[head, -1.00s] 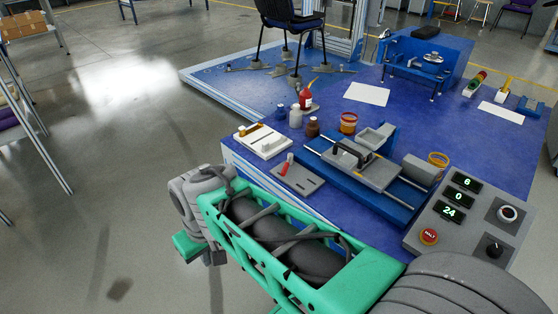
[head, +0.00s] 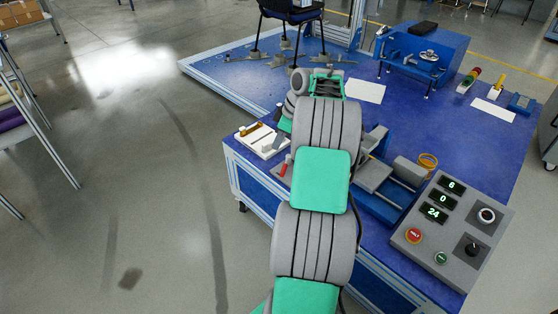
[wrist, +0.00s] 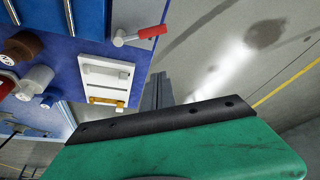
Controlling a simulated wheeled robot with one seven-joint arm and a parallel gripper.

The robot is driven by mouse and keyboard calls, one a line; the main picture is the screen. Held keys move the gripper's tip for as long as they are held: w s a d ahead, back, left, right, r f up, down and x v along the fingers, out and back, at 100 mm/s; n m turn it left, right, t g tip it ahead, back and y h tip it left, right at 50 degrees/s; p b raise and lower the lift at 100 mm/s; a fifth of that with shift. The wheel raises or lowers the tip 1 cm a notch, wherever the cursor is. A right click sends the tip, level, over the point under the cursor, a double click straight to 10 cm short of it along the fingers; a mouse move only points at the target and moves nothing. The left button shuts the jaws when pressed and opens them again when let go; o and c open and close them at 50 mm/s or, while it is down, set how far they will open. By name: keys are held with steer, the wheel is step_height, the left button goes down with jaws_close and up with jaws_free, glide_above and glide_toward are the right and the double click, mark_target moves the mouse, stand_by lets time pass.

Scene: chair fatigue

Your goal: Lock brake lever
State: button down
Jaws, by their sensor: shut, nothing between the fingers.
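The brake lever, with a red handle (head: 286,165), stands at the near left edge of the blue bench, partly hidden by my arm in the head view. In the wrist view its red handle (wrist: 152,32) and pale grey pivot show near the top, beside the bench edge. My gripper (wrist: 158,88) is shut and empty; its grey fingers show beyond the green and black housing. They are beside the white tray and apart from the lever. In the head view my arm hides most of the gripper.
The white tray (head: 258,142) with an orange-brown piece lies near the lever; it also shows in the wrist view (wrist: 104,66). The control panel (head: 452,229) is at the front right. Open floor lies left of the bench.

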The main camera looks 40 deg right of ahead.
mark_target(285, 166)
step_height(285, 166, down, 10)
steer(key=b, duration=0.5)
steer(key=shift+s+d, duration=0.1)
steer(key=shift+s, duration=0.1)
